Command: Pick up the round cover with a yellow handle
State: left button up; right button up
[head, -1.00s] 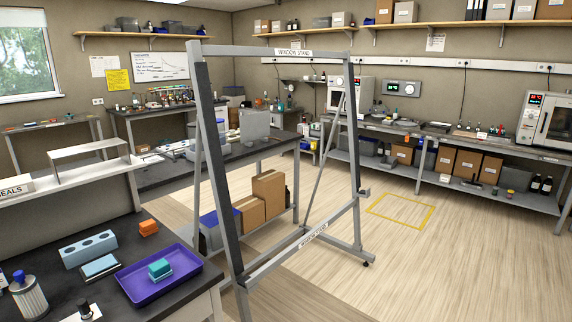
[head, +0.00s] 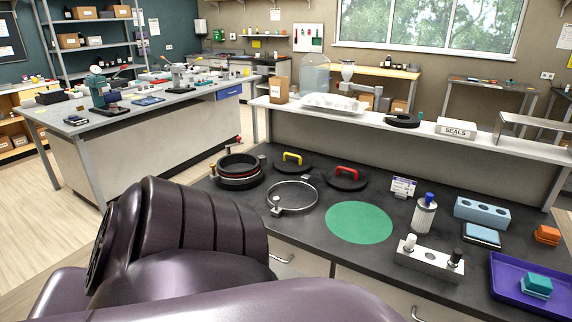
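The round cover with a yellow handle (head: 293,161) lies on the dark bench (head: 330,195), toward its back edge. It is a dark disc with a yellow arched handle on top. A similar dark round cover with a red handle (head: 346,176) lies just right of it. Neither gripper shows in the head view. A dark purple part of my own arm fills the lower left and hides some of the bench's front left.
A metal clamp ring (head: 292,198) lies in front of the covers, and stacked black rings (head: 238,172) stand left. A green round mat (head: 358,222), a metal block (head: 430,262), a filter cartridge (head: 424,214) and a purple tray (head: 508,289) are to the right. A raised shelf (head: 345,121) runs behind.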

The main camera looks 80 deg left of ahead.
aim_at(288, 163)
jog(key=u, duration=2.4)
jog(key=i+j, duration=0.15)
jog(key=j, duration=0.15)
jog(key=i+j+z, duration=0.1)
jog(key=j, duration=0.25)
jog(key=i+j, duration=0.15)
jog(key=j, duration=0.2)
jog(key=i+j+z, duration=0.35)
jog(key=j, duration=0.75)
jog(key=i+j+z, duration=0.15)
jog(key=j+z, duration=0.2)
jog(key=j, duration=0.75)
jog(key=j+z, duration=0.35)
jog(key=j, duration=0.85)
jog(key=i, duration=0.05)
